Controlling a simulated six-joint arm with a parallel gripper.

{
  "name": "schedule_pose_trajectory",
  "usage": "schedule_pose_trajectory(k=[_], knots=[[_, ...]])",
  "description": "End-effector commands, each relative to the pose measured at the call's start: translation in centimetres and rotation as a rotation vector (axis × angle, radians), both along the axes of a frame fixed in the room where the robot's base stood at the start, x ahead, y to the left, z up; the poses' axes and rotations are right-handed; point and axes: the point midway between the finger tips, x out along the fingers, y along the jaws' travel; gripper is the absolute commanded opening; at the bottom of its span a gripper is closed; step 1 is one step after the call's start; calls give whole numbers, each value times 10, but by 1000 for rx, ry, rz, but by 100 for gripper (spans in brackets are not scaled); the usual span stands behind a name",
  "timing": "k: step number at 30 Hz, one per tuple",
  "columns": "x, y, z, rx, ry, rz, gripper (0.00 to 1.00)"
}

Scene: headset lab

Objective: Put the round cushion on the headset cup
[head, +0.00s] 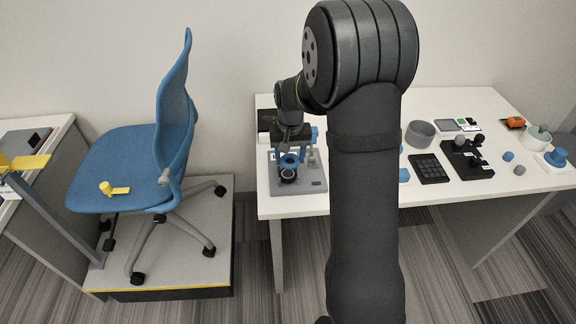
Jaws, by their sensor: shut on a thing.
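My gripper (291,160), with blue fingers, points down over the grey fixture plate (311,188) on the desk. It is shut on a small dark round piece (288,175), which looks like the round cushion. The headset cup appears to be directly below on the plate, mostly hidden by the gripper and the piece. I cannot tell whether the cushion touches the cup or is just above it.
My arm blocks the desk's middle. On the white desk (440,105), a grey bowl (420,134), black keypad (429,169), black device (467,158) and small blue and grey pieces stand to the right. A blue chair (125,160) stands left of the desk.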

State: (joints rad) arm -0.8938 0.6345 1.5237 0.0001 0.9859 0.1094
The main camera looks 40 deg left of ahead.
Motion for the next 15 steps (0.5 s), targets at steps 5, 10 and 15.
schedule_pose_trajectory(k=[5, 10, 15], knots=[[-2, 7, -8, 1, -1, -1, 31], [-2, 6, -31, -2, 1, -2, 31], [-2, 7, -44, 1, -2, -2, 31]])
